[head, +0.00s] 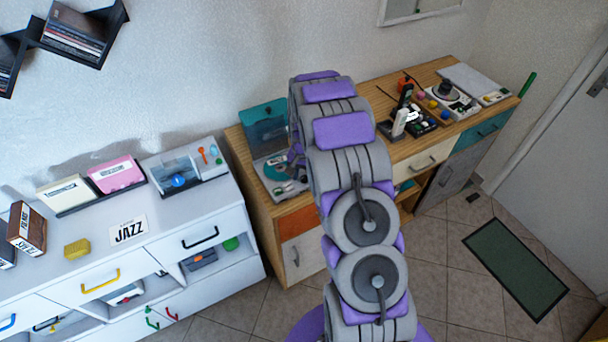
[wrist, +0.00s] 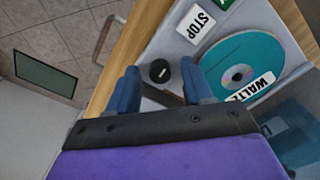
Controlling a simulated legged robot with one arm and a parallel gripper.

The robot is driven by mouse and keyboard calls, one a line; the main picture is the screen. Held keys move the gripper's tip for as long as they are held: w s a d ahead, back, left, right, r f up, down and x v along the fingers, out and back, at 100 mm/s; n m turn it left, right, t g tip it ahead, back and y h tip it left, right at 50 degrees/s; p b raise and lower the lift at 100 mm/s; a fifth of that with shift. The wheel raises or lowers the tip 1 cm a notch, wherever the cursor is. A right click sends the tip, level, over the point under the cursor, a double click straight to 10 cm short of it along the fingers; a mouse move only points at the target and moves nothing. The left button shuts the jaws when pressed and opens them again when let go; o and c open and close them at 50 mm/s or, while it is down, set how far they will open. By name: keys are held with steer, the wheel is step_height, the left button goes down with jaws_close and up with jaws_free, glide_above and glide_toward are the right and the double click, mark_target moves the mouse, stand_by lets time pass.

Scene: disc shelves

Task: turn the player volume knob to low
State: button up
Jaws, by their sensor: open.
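The player (head: 262,168) stands on the left end of the wooden cabinet, its teal lid (head: 265,130) raised. In the wrist view its light grey top (wrist: 225,38) holds a teal disc (wrist: 222,64) labelled WALTZ and a white STOP label (wrist: 195,24). The round black volume knob (wrist: 159,71) has a small white mark. My gripper (wrist: 158,68) is open, with one blue finger on each side of the knob in the picture. I cannot tell whether the fingers touch it. In the head view my arm hides much of the player, and the knob cannot be made out.
The wooden cabinet (head: 297,215) carries several devices at its right end. A white cabinet (head: 225,215) with a JAZZ card (head: 128,231) stands to the left. A green mat (head: 515,268) lies on the tiled floor, which is mostly clear at right.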

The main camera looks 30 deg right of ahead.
jaws_close()
stand_by(0.3)
steer(key=shift+n+p, duration=0.4)
steer(key=shift+p, duration=0.05)
jaws_free()
